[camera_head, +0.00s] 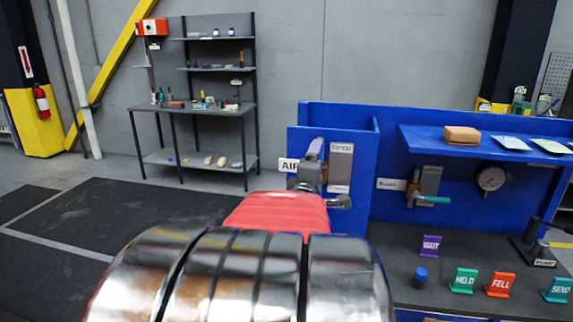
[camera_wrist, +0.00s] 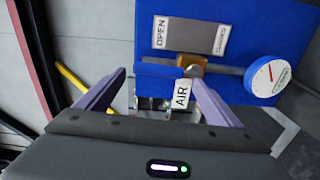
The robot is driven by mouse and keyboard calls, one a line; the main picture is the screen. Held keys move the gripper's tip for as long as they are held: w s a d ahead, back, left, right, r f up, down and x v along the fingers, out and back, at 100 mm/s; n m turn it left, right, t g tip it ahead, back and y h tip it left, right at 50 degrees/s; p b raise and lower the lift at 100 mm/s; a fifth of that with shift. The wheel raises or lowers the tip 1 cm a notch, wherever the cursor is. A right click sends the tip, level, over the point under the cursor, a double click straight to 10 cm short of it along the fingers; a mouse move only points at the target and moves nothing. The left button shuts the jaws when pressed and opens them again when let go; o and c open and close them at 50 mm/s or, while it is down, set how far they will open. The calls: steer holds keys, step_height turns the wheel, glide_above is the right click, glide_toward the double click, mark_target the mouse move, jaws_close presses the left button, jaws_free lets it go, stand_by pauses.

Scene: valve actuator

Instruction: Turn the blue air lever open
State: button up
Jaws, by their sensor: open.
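The air valve's brass body (camera_wrist: 190,62) shows in the wrist view on a blue panel, below a grey plate (camera_wrist: 198,38) marked OPEN at its left and CLOSED at its right. A white AIR label (camera_wrist: 181,93) is below the body. My gripper (camera_wrist: 158,77) is open, its two purple fingers apart below the panel with nothing seen held. In the head view my gripper (camera_head: 314,158) is in front of the AIR panel, and my red and metal arm hides the lower part.
A round gauge (camera_wrist: 265,78) is right of the valve in the wrist view. In the head view, a second valve with a teal handle (camera_head: 432,199) and a wall gauge (camera_head: 491,178) are to the right. Coloured tags (camera_head: 465,281) stand on the bench. Floor is clear at left.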

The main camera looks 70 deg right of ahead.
steer(key=shift+s+a, duration=0.2)
steer(key=shift+a, duration=0.95)
steer(key=shift+s+a, duration=0.2)
steer(key=shift+a, duration=0.9)
steer(key=w+a+f+t+y, duration=0.2)
steer(key=w+a+f, duration=0.15)
steer(key=w, duration=0.45)
steer(key=w+a+f+t+y, duration=0.25)
steer(key=w+a, duration=0.25)
steer(key=w, duration=0.3)
steer(key=w+a+f+m+t+y, duration=0.1)
steer(key=w+a+f+y, duration=0.2)
steer(key=w+a, duration=0.35)
steer(key=w+a+f+t+y, duration=0.1)
steer(key=w+a+f+y, duration=0.2)
steer(key=a, duration=0.6)
steer(key=a+y, duration=0.5)
steer(key=a, duration=1.2)
steer(key=s+a+f+g+y, duration=0.2)
steer(key=s+a+g, duration=0.2)
steer(key=s+a, duration=0.7)
steer(key=shift+s+a+f, duration=0.15)
steer(key=shift+a+f, duration=0.1)
steer(key=shift+a, duration=0.35)
steer(key=shift+c, duration=0.2)
